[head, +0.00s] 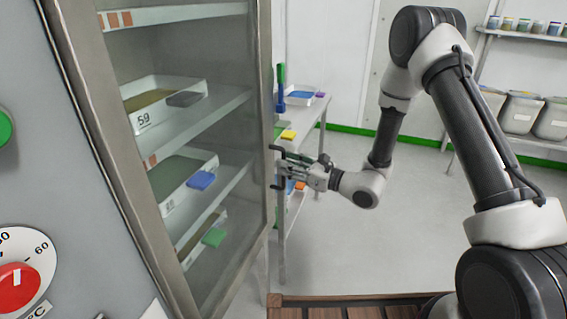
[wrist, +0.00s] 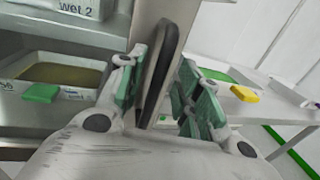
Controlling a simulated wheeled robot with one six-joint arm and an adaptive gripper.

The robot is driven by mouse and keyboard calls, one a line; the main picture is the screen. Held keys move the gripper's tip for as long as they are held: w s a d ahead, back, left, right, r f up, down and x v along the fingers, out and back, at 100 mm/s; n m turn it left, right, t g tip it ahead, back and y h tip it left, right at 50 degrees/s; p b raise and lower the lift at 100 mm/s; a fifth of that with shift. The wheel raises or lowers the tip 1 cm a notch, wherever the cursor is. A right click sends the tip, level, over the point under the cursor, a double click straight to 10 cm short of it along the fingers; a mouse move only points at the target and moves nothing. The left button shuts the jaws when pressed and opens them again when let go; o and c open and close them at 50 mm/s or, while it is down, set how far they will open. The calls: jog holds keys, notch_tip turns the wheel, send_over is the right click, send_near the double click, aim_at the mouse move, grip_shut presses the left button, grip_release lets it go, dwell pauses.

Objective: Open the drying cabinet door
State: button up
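The drying cabinet door (head: 262,135) has a metal frame and a glass pane, and it looks shut. Trays show behind the glass. My gripper (head: 279,169) is at the door's right edge in the head view, with its fingers spread. In the wrist view, the dark upright door handle (wrist: 163,70) stands between the two green-padded fingers of my gripper (wrist: 160,92), in front of the metal door frame. The fingers look open around the handle. Whether either pad touches it is hard to tell.
The cabinet's control panel with a red knob (head: 17,286) is at the left. A side table (head: 314,122) with trays stands just behind my gripper. Shelves with bins (head: 519,112) stand at the right. The floor between is clear. A wooden slatted surface (head: 350,311) is in front.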

jog(key=shift+x, duration=1.05)
grip_shut()
